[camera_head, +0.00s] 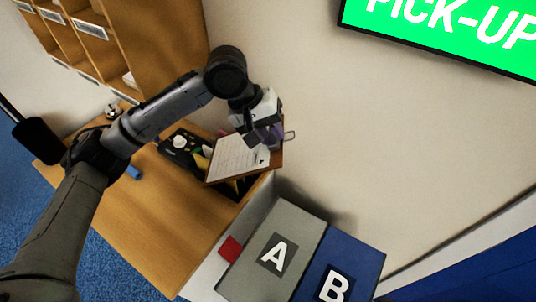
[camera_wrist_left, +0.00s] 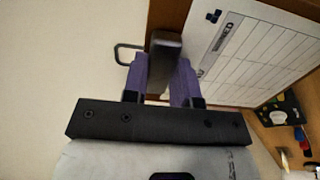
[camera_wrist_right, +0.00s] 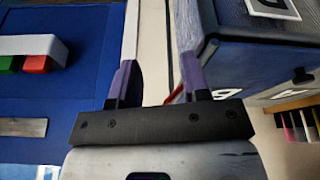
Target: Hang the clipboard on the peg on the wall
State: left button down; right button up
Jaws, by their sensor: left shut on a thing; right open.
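The clipboard (camera_head: 238,158), a brown board with a white printed sheet, is held tilted above the back edge of the desk near the wall. My left gripper (camera_head: 262,138) is shut on its clip end. In the left wrist view the dark clip (camera_wrist_left: 165,60) sits between the purple fingers, and the sheet (camera_wrist_left: 265,50) spreads to the right. A thin wire loop (camera_wrist_left: 128,52) sticks out left of the clip; it also shows in the head view (camera_head: 290,135). I cannot make out a peg. My right gripper (camera_wrist_right: 157,85) is open and empty, seen only in its wrist view.
A black tray of small things (camera_head: 178,145) lies on the wooden desk (camera_head: 185,210) under the clipboard. Boxes A (camera_head: 255,240) and B (camera_head: 345,265) stand to the right. A green PICK-UP sign (camera_head: 450,28) hangs on the wall. The wall between is bare.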

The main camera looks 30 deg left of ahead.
pick_arm(q)
jog(key=w+a+r+n+t+p, duration=0.1)
jog(key=a+r+n+t+p, duration=0.2)
jog(key=a+r+n+t, duration=0.6)
jog(key=a+r+t+p, duration=0.3)
jog(key=a+r+t, duration=0.3)
jog(key=a+r, duration=0.8)
jog(key=d+r+p+x, duration=0.1)
jog(key=p+x, duration=0.2)
jog(key=x, duration=0.7)
jog(key=shift+r+h, duration=0.15)
jog(key=shift+h, duration=0.15)
